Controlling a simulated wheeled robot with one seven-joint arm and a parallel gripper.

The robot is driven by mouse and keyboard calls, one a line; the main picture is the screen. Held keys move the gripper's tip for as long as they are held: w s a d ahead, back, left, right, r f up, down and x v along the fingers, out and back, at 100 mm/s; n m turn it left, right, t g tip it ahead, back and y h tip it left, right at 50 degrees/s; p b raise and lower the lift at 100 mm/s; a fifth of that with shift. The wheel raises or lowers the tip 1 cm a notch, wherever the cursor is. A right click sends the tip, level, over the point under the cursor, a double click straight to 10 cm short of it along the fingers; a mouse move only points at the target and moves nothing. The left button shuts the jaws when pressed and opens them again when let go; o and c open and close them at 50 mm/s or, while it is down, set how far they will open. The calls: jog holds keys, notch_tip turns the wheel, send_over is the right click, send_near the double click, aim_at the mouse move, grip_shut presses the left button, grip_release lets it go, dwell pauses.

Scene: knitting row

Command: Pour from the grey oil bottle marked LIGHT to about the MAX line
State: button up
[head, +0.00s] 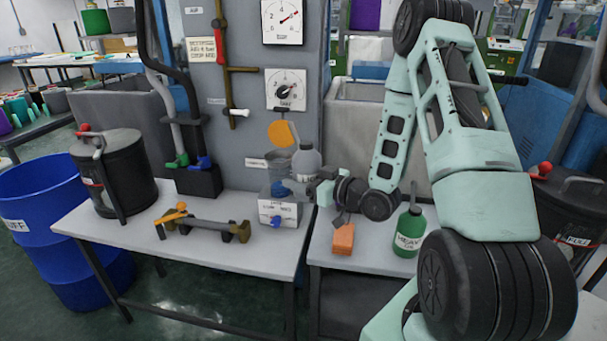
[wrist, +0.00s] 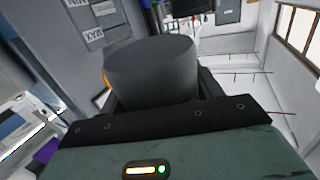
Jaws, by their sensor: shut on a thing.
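The grey oil bottle (head: 306,163) is at the middle of the head view, beside the grey machine column. Its label is partly hidden and too small to read for certain. My gripper (head: 322,188) is shut on it, and the bottle looks close to upright. In the wrist view the bottle's plain grey body (wrist: 152,72) fills the space between the jaws.
A green bottle (head: 409,233) marked HEAVY and an orange block (head: 342,239) stand on the right table (head: 375,263). An orange-handled tool (head: 205,228) lies on the left table (head: 130,231). A dark lidded can (head: 125,172) and a blue barrel (head: 40,207) are at the far left.

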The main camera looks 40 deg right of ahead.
jog(key=w+g+p, duration=0.1)
jog(key=p, duration=0.2)
jog(key=w+f+m+g+p, duration=0.1)
jog(key=g+p, duration=0.1)
jog(key=p, duration=0.1)
jog(key=g+p, duration=0.1)
jog(key=p, duration=0.2)
jog(key=shift+w+d+f+m, duration=0.2)
jog(key=shift+w+d+m, duration=0.05)
jog(key=shift+w+m, duration=0.15)
jog(key=g+p, duration=0.2)
jog(key=p, duration=0.2)
jog(key=shift+m, duration=0.3)
jog(key=shift+w+f, duration=0.1)
jog(key=shift+f, duration=0.2)
jog(key=shift+s+r+g+p, duration=0.25)
jog(key=shift+r+g+p, duration=0.75)
jog(key=shift+p, duration=1.4)
jog(key=shift+m, duration=0.3)
jog(key=shift+s+r+g+p, duration=0.2)
jog(key=shift+r+g+p, duration=0.75)
jog(key=shift+p, duration=2.2)
